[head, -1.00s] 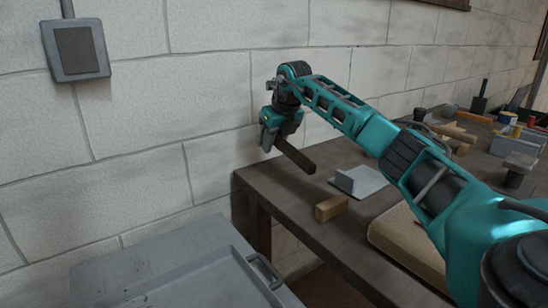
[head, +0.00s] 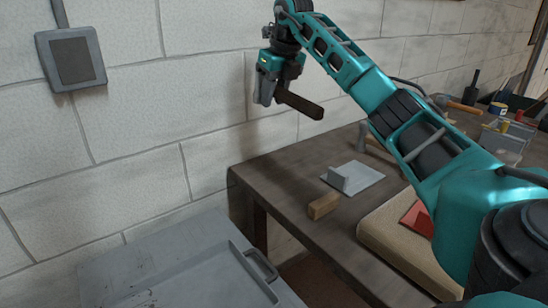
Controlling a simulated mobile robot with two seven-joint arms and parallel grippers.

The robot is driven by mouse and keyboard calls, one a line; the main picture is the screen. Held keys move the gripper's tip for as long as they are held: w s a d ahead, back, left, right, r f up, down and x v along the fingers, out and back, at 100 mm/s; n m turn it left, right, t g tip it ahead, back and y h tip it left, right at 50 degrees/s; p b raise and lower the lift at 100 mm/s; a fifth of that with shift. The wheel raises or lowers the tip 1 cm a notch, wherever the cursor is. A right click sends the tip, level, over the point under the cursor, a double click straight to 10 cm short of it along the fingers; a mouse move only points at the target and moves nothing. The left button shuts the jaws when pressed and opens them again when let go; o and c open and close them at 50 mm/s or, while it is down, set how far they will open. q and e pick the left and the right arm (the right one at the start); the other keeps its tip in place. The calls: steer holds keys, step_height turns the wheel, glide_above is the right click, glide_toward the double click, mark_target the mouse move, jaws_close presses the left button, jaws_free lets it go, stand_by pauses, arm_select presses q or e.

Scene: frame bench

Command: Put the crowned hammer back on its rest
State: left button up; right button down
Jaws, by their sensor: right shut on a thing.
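My right gripper (head: 266,92) is up near the wall, above the far left corner of the bench. It is shut on a dark bar-like handle (head: 302,105) that sticks out to the right and slightly down, clear of the bench. I see no hammer head or crown mark on it; the end at the fingers is hidden. On the bench is a light grey plate with an upright block (head: 353,178). A small wooden block (head: 323,206) lies in front of it. I cannot tell which of these is the rest. My left gripper is out of view.
The brown bench (head: 285,187) has bare room at its left end. A beige pad (head: 390,240) with a red item (head: 418,220) lies on the right. Another hammer-like tool (head: 460,106) and a grey bin (head: 503,143) stand farther back. A grey cabinet (head: 170,262) is at lower left.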

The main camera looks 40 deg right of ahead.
mark_target(291, 92)
steer(key=shift+g, duration=0.4)
steer(key=s+p, duration=0.1)
steer(key=s, duration=0.1)
steer(key=s+r+p, duration=0.1)
steer(key=s, duration=0.1)
steer(key=shift+r, duration=0.1)
steer(key=shift+s+p, duration=0.3)
steer(key=shift+s, duration=0.35)
steer(key=s+x, duration=0.1)
steer(key=x, duration=0.3)
steer(key=s+b+x, duration=0.1)
steer(key=x, duration=0.4)
steer(key=s+x, duration=0.1)
steer(key=x, duration=0.4)
steer(key=shift+s+f+b, duration=0.15)
steer(key=shift+f+b, duration=0.2)
steer(key=shift+f, duration=0.15)
steer(key=x, duration=0.2)
steer(key=s+x, duration=0.1)
steer(key=x, duration=0.2)
steer(key=shift+s+a+f, duration=0.1)
steer(key=shift+f, duration=0.1)
steer(key=shift+f, duration=0.15)
steer(key=c, duration=0.8)
jaws_free()
steer(key=shift+c, duration=0.2)
steer(key=v, duration=1.2)
